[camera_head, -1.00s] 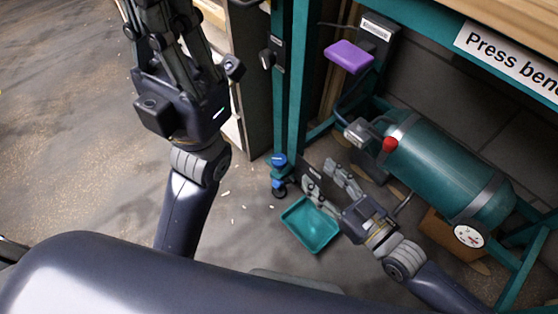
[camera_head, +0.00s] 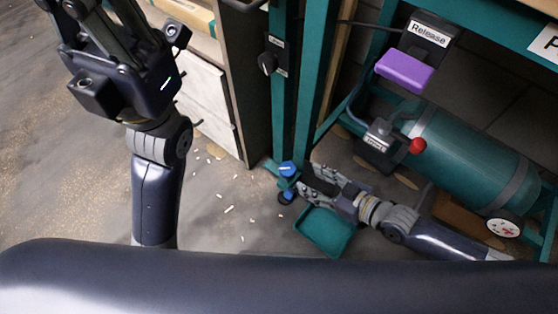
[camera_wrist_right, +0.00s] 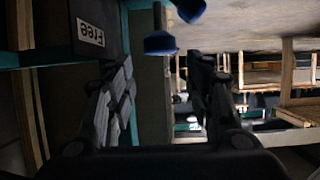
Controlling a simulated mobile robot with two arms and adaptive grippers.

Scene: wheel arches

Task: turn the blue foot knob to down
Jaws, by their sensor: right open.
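The blue foot knob (camera_head: 287,169) sits low on the foot of the teal bench post, above a blue caster (camera_head: 287,197). My right gripper (camera_head: 306,186) is low beside it, coming from the right, with its fingers pointing at the knob. In the right wrist view the fingers (camera_wrist_right: 155,78) are apart with nothing between them. The knob (camera_wrist_right: 160,43) shows just beyond the gap, apart from the fingers as far as I can see. My left gripper (camera_head: 95,20) is raised at the upper left; its fingertips are cut off by the frame.
A teal tray (camera_head: 325,232) lies on the floor just below my right gripper. A teal tank (camera_head: 470,155), a red knob (camera_head: 417,146) and a purple pedal (camera_head: 405,72) are to the right. The floor at left is open.

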